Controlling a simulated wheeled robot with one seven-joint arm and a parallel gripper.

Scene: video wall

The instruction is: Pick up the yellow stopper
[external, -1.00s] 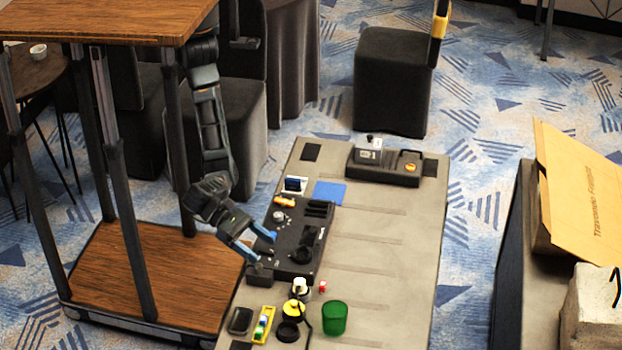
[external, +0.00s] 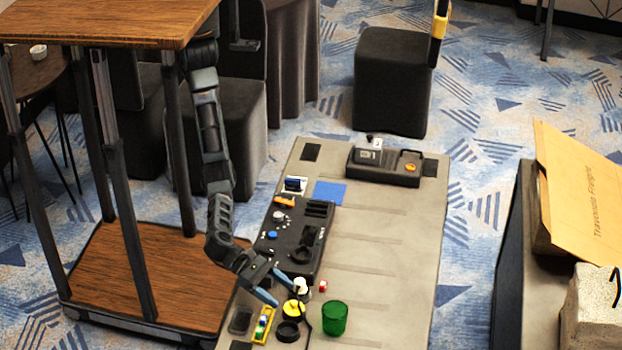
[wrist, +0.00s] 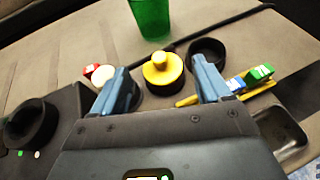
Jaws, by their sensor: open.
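The yellow stopper (wrist: 163,69) is a round yellow disc with a small knob on top. In the external view the yellow stopper (external: 293,308) sits near the table's front, just past my gripper (external: 284,290). My gripper (wrist: 158,85) is open and empty, with one finger to each side of the stopper in the picture. Whether the fingers are level with the stopper's height I cannot tell.
A black ring (wrist: 208,53) lies close right of the stopper. A green cup (external: 334,318) stands beyond, and a red and white piece (wrist: 99,73) is at left. A yellow tray (external: 262,325) with colored blocks and a black device (external: 290,240) are near. A dark cable crosses here.

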